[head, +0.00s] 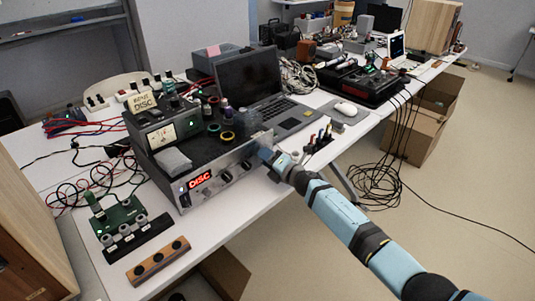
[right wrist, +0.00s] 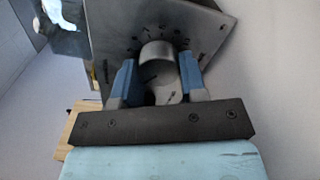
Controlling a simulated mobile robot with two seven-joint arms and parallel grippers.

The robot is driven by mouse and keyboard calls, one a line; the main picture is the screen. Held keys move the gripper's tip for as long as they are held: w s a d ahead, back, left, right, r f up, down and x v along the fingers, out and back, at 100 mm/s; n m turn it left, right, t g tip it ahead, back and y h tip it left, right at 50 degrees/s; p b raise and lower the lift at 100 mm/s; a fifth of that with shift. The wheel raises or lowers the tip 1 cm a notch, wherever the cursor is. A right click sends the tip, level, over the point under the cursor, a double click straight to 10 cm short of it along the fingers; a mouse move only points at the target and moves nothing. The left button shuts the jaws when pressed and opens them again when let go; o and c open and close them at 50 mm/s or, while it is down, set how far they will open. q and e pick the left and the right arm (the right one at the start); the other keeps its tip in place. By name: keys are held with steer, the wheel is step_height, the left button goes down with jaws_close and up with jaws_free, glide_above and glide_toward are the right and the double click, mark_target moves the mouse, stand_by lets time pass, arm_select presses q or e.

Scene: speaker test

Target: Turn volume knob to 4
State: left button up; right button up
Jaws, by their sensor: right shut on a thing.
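My right gripper (head: 267,152) reaches the right end of this panel. In the right wrist view, its two blue fingers (right wrist: 158,78) are shut on a round silver volume knob (right wrist: 158,54), one finger on each side. Dark dial numbers ring the upper side of the knob on the panel. They are too blurred for me to read the setting surely. In the head view the held knob is hidden behind the gripper. My left gripper is out of view.
A meter box (head: 178,130) and small rolls of tape sit on the amplifier. An open laptop (head: 252,78) stands behind it. A green circuit board (head: 118,217) and a wooden block (head: 158,262) with holes lie at the front left. Cables hang off the table at right.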

steer(key=shift+r+m+p, duration=0.15)
steer(key=shift+m+p, duration=0.35)
steer(key=shift+m, duration=0.4)
steer(key=shift+m+p, duration=0.4)
steer(key=shift+m, duration=0.4)
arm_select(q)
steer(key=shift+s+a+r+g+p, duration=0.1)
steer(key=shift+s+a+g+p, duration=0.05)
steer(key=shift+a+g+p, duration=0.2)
arm_select(e)
steer(key=shift+m, duration=0.9)
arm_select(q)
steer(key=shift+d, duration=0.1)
arm_select(e)
steer(key=o, duration=0.9)
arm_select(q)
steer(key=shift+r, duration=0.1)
arm_select(e)
steer(key=shift+o, duration=0.2)
